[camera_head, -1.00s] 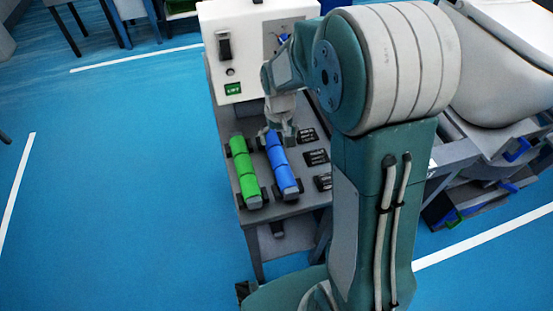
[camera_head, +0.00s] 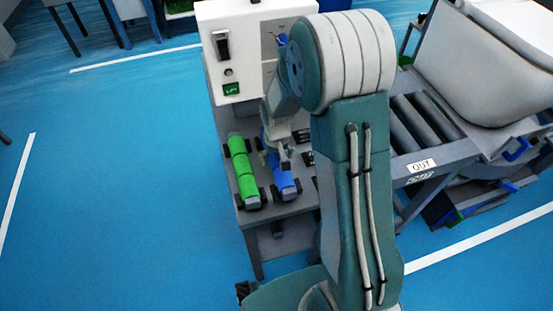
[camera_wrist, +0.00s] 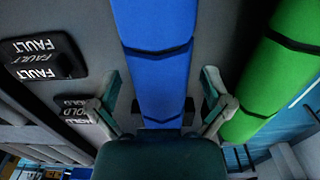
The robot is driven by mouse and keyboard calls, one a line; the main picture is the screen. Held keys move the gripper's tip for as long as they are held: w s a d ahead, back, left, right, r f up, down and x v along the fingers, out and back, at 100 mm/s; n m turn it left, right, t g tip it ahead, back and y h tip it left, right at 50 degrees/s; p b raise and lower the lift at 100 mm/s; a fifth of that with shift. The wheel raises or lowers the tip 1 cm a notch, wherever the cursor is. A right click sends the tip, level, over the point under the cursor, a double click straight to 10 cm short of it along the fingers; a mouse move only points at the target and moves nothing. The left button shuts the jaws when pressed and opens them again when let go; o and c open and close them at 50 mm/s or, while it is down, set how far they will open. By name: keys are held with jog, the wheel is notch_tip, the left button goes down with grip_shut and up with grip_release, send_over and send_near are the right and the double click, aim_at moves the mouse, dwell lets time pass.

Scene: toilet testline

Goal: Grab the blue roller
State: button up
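The blue roller (camera_head: 283,180) lies in dark supports on the grey table, just right of the green roller (camera_head: 243,170). In the head view my gripper (camera_head: 276,157) is over the blue roller and covers part of it. In the wrist view the blue roller (camera_wrist: 157,65) runs between the two spread fingers of my gripper (camera_wrist: 160,110). A finger stands on each side of it, with a visible gap. The green roller (camera_wrist: 280,75) is to the right, close to the right finger.
A white box with a green label (camera_head: 232,90) stands behind the rollers. Black FAULT (camera_wrist: 45,60) and HOLD (camera_wrist: 75,108) plates sit left of the blue roller in the wrist view. A conveyor marked OUT (camera_head: 423,166) is at the right. Blue floor is clear at the left.

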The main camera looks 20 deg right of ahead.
jog(key=c, duration=1.1)
